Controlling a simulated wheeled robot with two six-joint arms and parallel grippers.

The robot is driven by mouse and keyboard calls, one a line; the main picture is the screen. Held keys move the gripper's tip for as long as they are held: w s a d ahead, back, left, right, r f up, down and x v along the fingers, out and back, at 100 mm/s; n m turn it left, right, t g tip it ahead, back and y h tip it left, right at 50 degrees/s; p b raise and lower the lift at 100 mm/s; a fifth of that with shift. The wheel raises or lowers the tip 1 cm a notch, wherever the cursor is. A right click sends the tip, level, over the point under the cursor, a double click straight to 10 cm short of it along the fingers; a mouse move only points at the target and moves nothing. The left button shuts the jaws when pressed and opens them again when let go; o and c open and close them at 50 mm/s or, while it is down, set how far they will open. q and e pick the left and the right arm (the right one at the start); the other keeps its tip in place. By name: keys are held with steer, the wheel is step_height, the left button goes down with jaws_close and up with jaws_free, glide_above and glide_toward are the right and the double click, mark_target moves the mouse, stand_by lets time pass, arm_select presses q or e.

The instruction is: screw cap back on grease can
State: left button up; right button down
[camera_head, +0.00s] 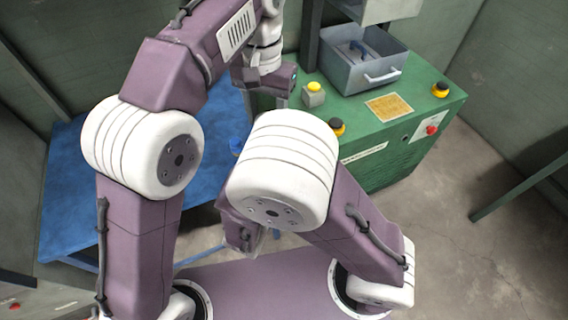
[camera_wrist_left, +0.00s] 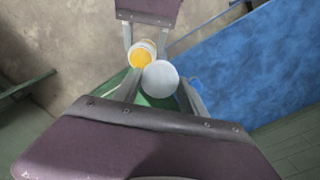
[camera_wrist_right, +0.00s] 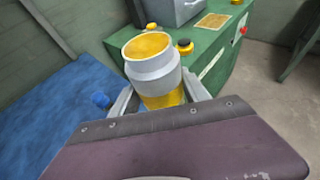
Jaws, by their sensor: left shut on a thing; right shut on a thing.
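The grease can (camera_wrist_right: 160,92) is yellow with a broad grey collar, and its open mouth shows yellow inside. My right gripper (camera_wrist_right: 160,100) is shut around the can's body. The can's yellow mouth (camera_wrist_left: 141,58) also shows in the left wrist view, between the right fingers. A round pale grey cap (camera_wrist_left: 160,82) sits between the fingers of my left gripper (camera_wrist_left: 158,92), which is shut on it. In that view the cap appears beside the can's mouth, partly overlapping it; I cannot tell how far apart they are. In the head view, my arms hide the can and cap.
A blue table (camera_head: 75,190) stands at left. A green cabinet (camera_head: 395,155) carries a grey open bin (camera_head: 365,75), a yellow button (camera_head: 314,88), several black-and-yellow knobs and a yellow plate (camera_head: 389,107). A small blue object (camera_wrist_right: 101,99) is at the table's edge. Bare floor lies right.

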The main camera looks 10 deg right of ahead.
arm_select(q)
steer(key=shift+m, duration=0.6)
steer(key=s+d, duration=0.2)
steer(key=d, duration=0.1)
steer(key=shift+s+d, duration=0.15)
steer(key=shift+s, duration=0.2)
steer(key=shift+w+f, duration=0.1)
steer(key=shift+f, duration=1.95)
steer(key=shift+f, duration=0.9)
steer(key=shift+f, duration=0.55)
